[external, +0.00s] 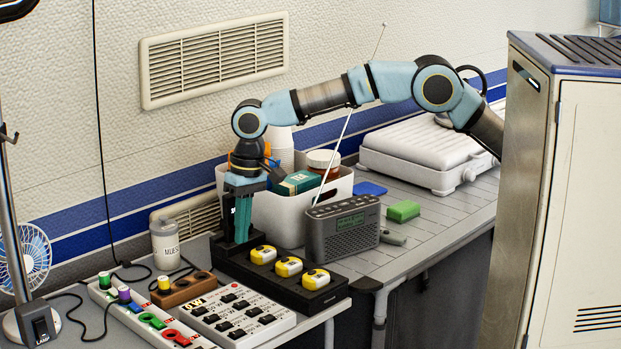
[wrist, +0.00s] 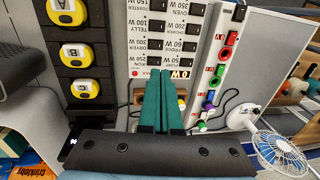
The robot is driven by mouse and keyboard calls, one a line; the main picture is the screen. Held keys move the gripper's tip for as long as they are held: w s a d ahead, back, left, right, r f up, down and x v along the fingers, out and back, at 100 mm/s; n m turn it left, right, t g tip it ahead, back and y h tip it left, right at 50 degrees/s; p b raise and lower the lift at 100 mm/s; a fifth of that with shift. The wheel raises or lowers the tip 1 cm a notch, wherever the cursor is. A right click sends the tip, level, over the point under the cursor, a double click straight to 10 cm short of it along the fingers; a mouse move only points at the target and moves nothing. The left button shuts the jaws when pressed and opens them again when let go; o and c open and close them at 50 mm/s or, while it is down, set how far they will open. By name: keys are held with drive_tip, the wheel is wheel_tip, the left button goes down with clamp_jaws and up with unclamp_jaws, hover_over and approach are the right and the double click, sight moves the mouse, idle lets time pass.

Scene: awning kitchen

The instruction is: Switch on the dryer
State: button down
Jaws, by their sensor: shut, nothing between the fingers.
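A white switch panel (external: 238,314) with rows of black switches stands at the front of the counter. It also shows upside down in the wrist view (wrist: 171,34), with a "0 W" display and wattage labels such as "OVEN 350 W".
The black tray (external: 226,251) holds three yellow units (external: 289,266). A grey radio (external: 342,228) with a raised antenna and a white bin (external: 283,219) stand right of the gripper. A white strip (external: 101,293) with coloured plugs, a brown block (external: 184,289) and a fan (external: 25,258) are left.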

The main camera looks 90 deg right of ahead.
sight(234, 310)
drive_tip(key=shift+a+r+p, duration=0.15)
drive_tip(key=shift+p, duration=1.05)
drive_tip(key=f+p, duration=0.1)
drive_tip(key=f, duration=0.3)
drive_tip(key=w+f+p, duration=0.1)
drive_tip(key=f+p, duration=0.1)
drive_tip(key=f, duration=0.3)
drive_tip(key=a+f+p, duration=0.1)
drive_tip(key=f, duration=0.4)
drive_tip(key=shift+w+a, duration=0.1)
drive_tip(key=shift+w, duration=0.05)
